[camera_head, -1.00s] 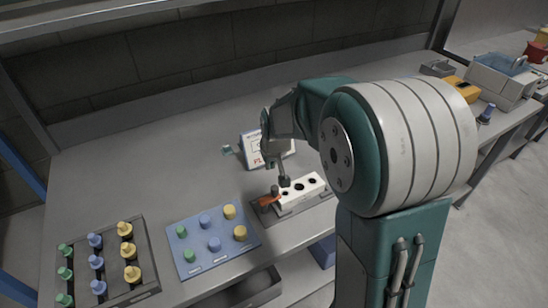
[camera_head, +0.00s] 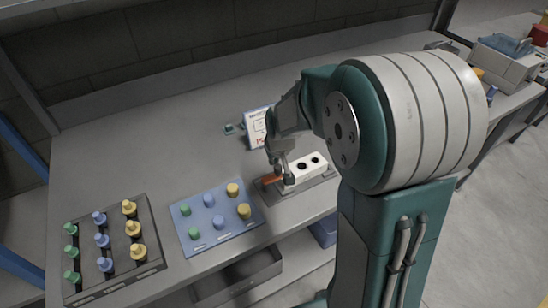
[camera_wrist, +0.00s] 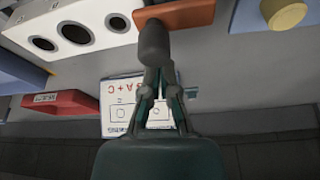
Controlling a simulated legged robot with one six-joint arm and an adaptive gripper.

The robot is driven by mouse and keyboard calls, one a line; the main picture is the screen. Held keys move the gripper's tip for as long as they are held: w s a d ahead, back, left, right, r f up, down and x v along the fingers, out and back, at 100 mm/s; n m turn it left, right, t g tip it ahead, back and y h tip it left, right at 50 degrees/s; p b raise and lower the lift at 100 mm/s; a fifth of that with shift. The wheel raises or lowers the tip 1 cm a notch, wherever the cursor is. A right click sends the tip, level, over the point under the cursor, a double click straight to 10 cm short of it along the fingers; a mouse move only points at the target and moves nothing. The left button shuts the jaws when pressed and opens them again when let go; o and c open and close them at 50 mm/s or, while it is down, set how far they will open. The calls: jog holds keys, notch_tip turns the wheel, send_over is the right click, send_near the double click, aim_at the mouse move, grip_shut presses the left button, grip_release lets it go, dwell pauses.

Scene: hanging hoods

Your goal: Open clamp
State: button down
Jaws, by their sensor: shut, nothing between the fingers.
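The clamp has a white block (camera_head: 310,165) with dark round holes and an orange handle (camera_head: 270,180) at its left end, on a grey base (camera_head: 318,184). In the wrist view the white block (camera_wrist: 97,12) is at the top left and the orange handle (camera_wrist: 190,14) lies at the top centre. My gripper (camera_head: 288,179) is shut and empty, pointing down at the handle's right end, where handle and block meet. In the wrist view the shut fingertips (camera_wrist: 154,42) overlap the handle's lower edge. I cannot tell whether they touch it.
A blue board (camera_head: 212,238) with several coloured pegs is left of the clamp. A dark rack (camera_head: 140,264) of pegs stands further left. A white sign (camera_head: 255,117) stands behind my gripper. The back left of the table (camera_head: 130,160) is clear.

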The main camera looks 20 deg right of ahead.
jog(key=shift+d, duration=0.2)
jog(key=shift+s+d+m, duration=0.1)
jog(key=shift+d+m, duration=0.05)
jog(key=shift+m, duration=0.15)
jog(key=shift+s+m+h, duration=0.15)
jog(key=shift+m+h, duration=0.15)
